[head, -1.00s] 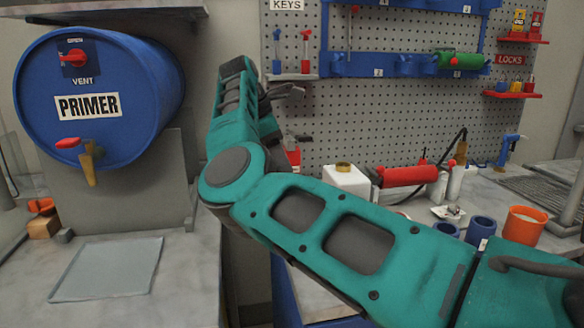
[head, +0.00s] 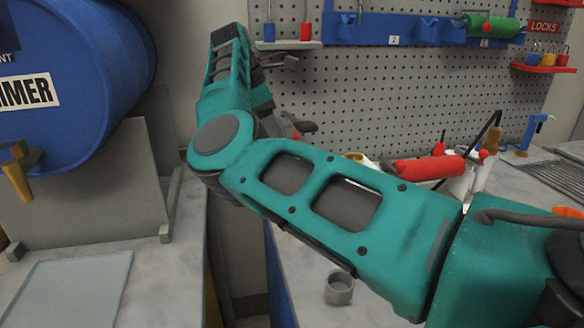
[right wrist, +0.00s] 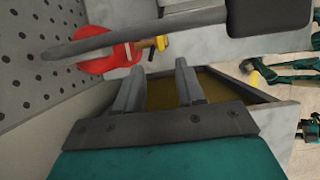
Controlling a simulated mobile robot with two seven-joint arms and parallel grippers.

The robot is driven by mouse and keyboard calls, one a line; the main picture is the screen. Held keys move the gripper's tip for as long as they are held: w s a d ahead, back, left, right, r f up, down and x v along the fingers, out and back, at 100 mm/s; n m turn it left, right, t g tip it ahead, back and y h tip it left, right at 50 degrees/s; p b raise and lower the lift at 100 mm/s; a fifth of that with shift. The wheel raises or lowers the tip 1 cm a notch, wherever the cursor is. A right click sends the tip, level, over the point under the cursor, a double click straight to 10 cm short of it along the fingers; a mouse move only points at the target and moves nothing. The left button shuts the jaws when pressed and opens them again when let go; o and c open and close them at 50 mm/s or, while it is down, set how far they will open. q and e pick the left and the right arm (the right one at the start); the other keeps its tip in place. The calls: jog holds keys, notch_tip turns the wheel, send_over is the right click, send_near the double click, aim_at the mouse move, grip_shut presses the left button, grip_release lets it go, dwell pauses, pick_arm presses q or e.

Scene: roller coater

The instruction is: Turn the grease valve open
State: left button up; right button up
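I cannot make out a thing clearly marked as the grease valve. In the right wrist view a red rounded part (right wrist: 112,57) with a brass piece (right wrist: 154,44) lies beyond my fingertips, behind a long dark grey bar (right wrist: 135,38). My right gripper (head: 283,62) is up near the pegboard at centre left. In the right wrist view its two fingers (right wrist: 158,72) are apart with nothing between them. My left gripper is not in view.
A blue primer drum (head: 75,90) with a yellow-brown tap (head: 18,172) stands at left. The pegboard (head: 420,95) is behind my arm. A red cylinder (head: 428,167) lies behind the arm. A small grey cup (head: 339,287) stands on the lower worktop.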

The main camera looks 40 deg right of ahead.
jog(key=x, duration=1.1)
jog(key=shift+c, duration=0.3)
grip_shut()
